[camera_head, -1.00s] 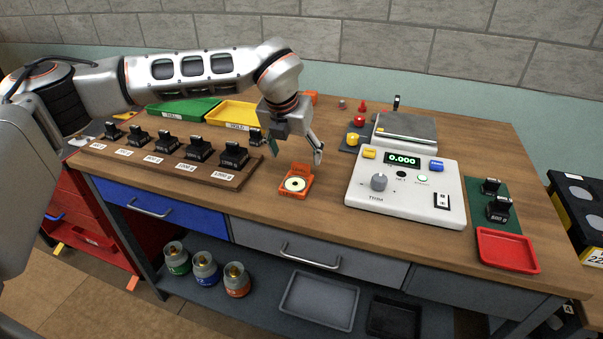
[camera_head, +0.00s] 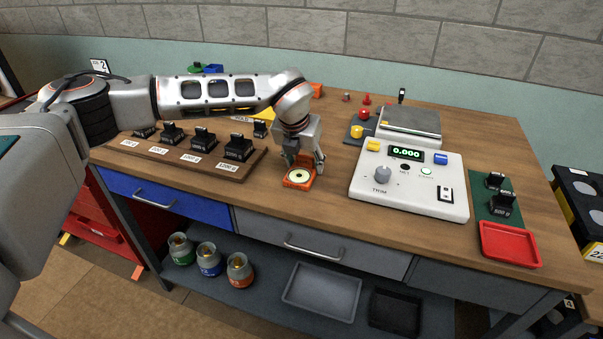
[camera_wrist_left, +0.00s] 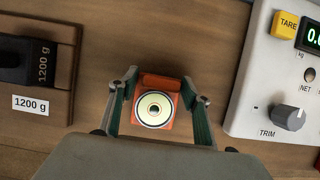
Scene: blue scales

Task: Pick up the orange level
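The orange level (camera_head: 299,178) is a small orange block with a round pale bubble vial on top. It sits on the wooden bench between the weight rack and the scale. My left gripper (camera_head: 306,168) is lowered over it from behind. In the left wrist view the level (camera_wrist_left: 155,82) lies between the two spread fingers of my left gripper (camera_wrist_left: 153,105). A narrow gap shows on each side, with the right finger closer to the level. My right gripper is not in view.
A wooden rack (camera_head: 188,165) with several black weights stands to the left. A white scale control box (camera_head: 410,195) with a 0.000 display stands to the right. A red tray (camera_head: 510,243) lies at the bench's right front. The bench front before the level is clear.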

